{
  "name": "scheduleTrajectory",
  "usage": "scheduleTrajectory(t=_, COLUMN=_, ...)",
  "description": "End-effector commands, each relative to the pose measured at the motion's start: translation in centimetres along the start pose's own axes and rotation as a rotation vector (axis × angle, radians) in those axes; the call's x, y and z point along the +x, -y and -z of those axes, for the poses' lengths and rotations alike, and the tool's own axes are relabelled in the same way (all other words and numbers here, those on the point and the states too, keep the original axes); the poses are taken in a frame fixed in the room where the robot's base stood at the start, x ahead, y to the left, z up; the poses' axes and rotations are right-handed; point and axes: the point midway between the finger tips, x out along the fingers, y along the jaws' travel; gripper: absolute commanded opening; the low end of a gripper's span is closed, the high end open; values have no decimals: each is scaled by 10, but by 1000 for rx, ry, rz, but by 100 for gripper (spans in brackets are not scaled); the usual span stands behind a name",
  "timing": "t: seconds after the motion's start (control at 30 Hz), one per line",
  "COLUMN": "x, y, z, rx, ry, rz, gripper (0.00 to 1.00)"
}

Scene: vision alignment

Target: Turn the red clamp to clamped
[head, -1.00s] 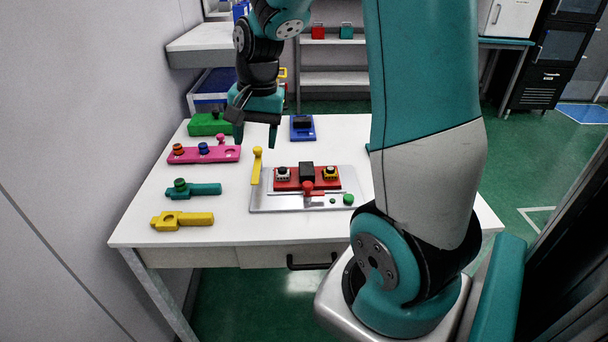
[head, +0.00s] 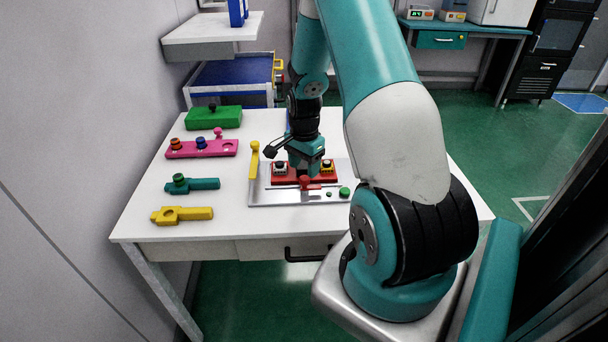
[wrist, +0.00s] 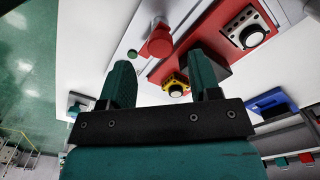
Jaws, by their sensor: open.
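I cannot tell whether a finger touches the knob. The arm hides the middle of the block.
A yellow upright lever (head: 254,160) stands at the plate's left edge. A green knob (head: 344,192) is right of the clamp. Pink (head: 225,148), teal (head: 206,184) and yellow (head: 198,213) parts lie at the left.

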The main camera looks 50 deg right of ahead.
Motion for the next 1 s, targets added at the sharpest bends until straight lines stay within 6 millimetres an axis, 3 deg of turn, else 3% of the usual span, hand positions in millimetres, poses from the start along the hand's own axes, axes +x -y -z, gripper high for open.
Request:
scheduleTrajectory(t=0.23, x=33, y=0, z=0, rx=-1, ry=1, rz=-1, gripper=57)
scheduleTrajectory(t=0.6, x=40, y=0, z=0, rx=-1, ry=0, rz=1, gripper=57)
scheduleTrajectory(t=0.67, x=40, y=0, z=0, rx=-1, ry=0, rz=1, gripper=48)
scheduleTrajectory(t=0.83, x=40, y=0, z=0, rx=-1, ry=0, rz=1, gripper=9)
scheduleTrajectory(t=1.0, x=40, y=0, z=0, rx=-4, ry=0, rz=0, gripper=8)
